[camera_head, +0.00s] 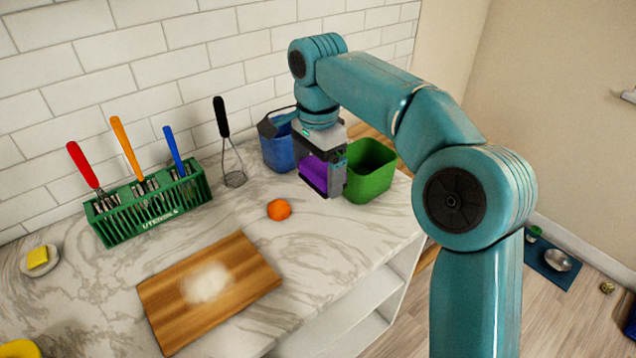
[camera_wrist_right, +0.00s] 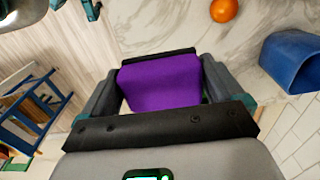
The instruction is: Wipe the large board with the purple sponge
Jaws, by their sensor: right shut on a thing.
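The purple sponge (camera_head: 314,173) is held between the fingers of my right gripper (camera_head: 322,178), above the counter at the back right. In the right wrist view the sponge (camera_wrist_right: 160,82) fills the gap between the fingers of the gripper (camera_wrist_right: 158,85). The large wooden board (camera_head: 247,262) lies flat on the marble counter, with a white powdery patch (camera_head: 208,283) on its middle. The gripper is well apart from the board, up and to its right. My left gripper is not in view.
A green bin (camera_head: 372,180) and a blue bin (camera_head: 275,150) stand beside my right gripper. An orange (camera_head: 279,209) lies between gripper and board. A green utensil rack (camera_head: 150,212) and a whisk (camera_head: 229,150) are by the wall. A yellow sponge (camera_head: 38,257) is on a dish at left.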

